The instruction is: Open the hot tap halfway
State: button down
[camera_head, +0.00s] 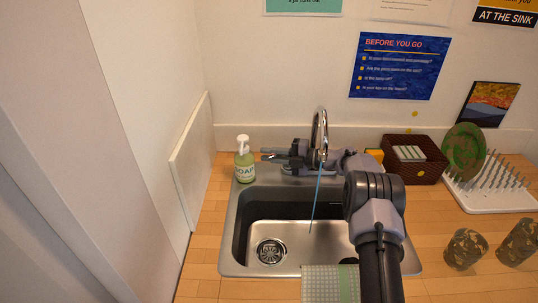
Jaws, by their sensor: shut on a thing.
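The chrome tap (320,126) stands at the back of the steel sink (233,262), its tall curved spout over the basin. A thin blue stream (314,203) runs slantwise from the spout down into the basin. My gripper (272,155) is at the tap's left side, reaching in from the right behind the spout. Its dark fingers are shut on the left tap handle, which they mostly hide. I cannot make out the handle's angle or any hot marking. My arm covers the right side of the tap and part of the basin.
A green soap bottle (244,166) stands close left of my gripper. A brown basket (414,157), a white dish rack (493,195) with a green plate (463,150), and two patterned cups (465,249) are on the right. A checked cloth (330,284) hangs at the sink's front.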

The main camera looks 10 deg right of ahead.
dwell(0.3)
jog(key=c, duration=1.4)
grip_release()
jog(key=shift+w, duration=0.1)
